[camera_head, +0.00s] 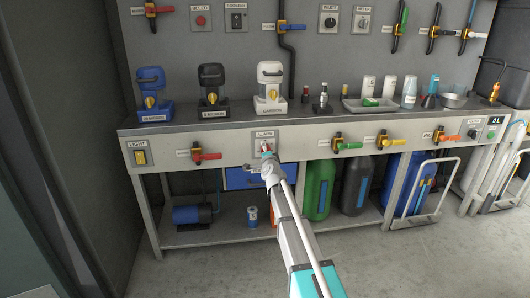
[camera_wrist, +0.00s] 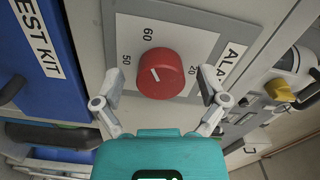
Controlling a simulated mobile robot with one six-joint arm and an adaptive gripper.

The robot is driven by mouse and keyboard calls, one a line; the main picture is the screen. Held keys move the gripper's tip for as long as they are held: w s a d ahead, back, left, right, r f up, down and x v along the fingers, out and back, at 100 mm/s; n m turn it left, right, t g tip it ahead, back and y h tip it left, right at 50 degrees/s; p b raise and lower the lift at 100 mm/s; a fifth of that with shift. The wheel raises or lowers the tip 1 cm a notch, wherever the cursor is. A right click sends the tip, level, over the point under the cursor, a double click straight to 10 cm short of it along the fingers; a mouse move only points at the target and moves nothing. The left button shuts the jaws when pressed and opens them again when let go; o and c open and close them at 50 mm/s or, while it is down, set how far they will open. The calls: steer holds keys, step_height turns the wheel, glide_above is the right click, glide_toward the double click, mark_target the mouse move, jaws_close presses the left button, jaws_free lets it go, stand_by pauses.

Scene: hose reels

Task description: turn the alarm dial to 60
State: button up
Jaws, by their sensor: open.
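The alarm dial (camera_wrist: 162,73) is a round red knob with a short white mark on a grey plate (camera_wrist: 190,42). The plate shows 50 at left, 60 at upper left and 20 at right. The mark lies left of the knob's centre and seems to point between 50 and 60; I cannot read it exactly. My gripper (camera_wrist: 161,86) is open, with one finger on each side of the dial and gaps between. In the head view, the alarm plate (camera_head: 257,138) is on the bench front, and my gripper (camera_head: 267,155) covers most of the dial.
A blue test kit drawer (camera_wrist: 36,62) is left of the plate in the wrist view. A red-handled valve (camera_head: 207,156) is left of the dial and a green-handled valve (camera_head: 348,146) is right of it. Containers stand beneath the bench.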

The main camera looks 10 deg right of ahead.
steer(key=s, duration=1.2)
stand_by(0.3)
steer(key=s+a+f+n+g+y+p, duration=0.25)
steer(key=s+f+n+g, duration=0.2)
steer(key=s, duration=0.25)
steer(key=s+a+f+n+g+y+p, duration=0.1)
steer(key=s+a+f+n+g+p, duration=0.15)
steer(key=s+n+g, duration=0.35)
steer(key=s+d+f+n+g+h+p, duration=0.1)
steer(key=s+d+n+g+h+p, duration=0.2)
steer(key=s, duration=0.7)
steer(key=s+d+f+n+g+h+p, duration=0.15)
steer(key=s+g, duration=0.35)
steer(key=s, duration=0.5)
step_height(320, 180, up, 37)
steer(key=y+p, duration=0.1)
steer(key=p, duration=3.6)
steer(key=shift+w+d, duration=0.15)
steer(key=shift+d, duration=0.25)
steer(key=shift+r+t, duration=0.1)
steer(key=shift+t, duration=0.15)
